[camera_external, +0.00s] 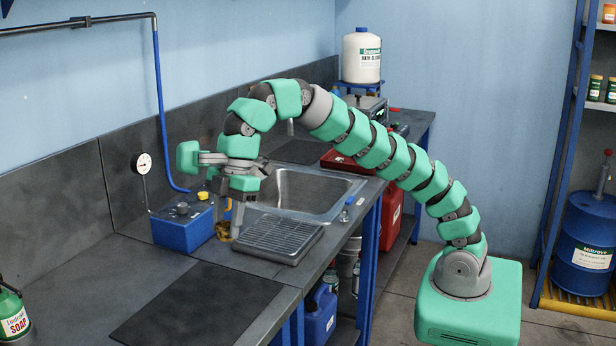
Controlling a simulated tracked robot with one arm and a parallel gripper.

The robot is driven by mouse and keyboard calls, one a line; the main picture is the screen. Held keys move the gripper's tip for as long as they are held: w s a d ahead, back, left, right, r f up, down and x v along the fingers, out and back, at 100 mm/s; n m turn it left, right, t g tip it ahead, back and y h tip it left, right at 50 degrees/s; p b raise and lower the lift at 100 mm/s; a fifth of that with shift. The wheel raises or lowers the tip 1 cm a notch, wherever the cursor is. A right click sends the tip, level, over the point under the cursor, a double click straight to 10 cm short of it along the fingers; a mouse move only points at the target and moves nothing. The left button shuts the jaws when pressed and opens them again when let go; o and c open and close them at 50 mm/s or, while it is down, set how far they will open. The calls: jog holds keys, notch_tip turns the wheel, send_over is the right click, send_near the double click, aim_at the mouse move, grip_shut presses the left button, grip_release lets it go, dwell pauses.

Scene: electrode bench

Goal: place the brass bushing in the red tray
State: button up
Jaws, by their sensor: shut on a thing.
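The brass bushing (222,231) is a small golden-brown piece low at the bench, between the blue box and the ribbed drain rack. My gripper (230,227) points down and is shut on it, with a grey finger partly hiding it. I cannot tell whether the bushing touches the bench. The red tray (337,161) lies on the far side of the sink, towards the back right. My arm and the sink edge hide part of it.
A blue box (181,231) with knobs stands just left of my gripper. A ribbed drain rack (278,238) is to the right, with the metal sink (305,191) behind it. A white jug (361,56) stands on a stand at the back. The front bench is clear around a dark mat (198,305).

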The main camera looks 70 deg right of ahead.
aim_at(227, 224)
jog(key=shift+r, duration=2.65)
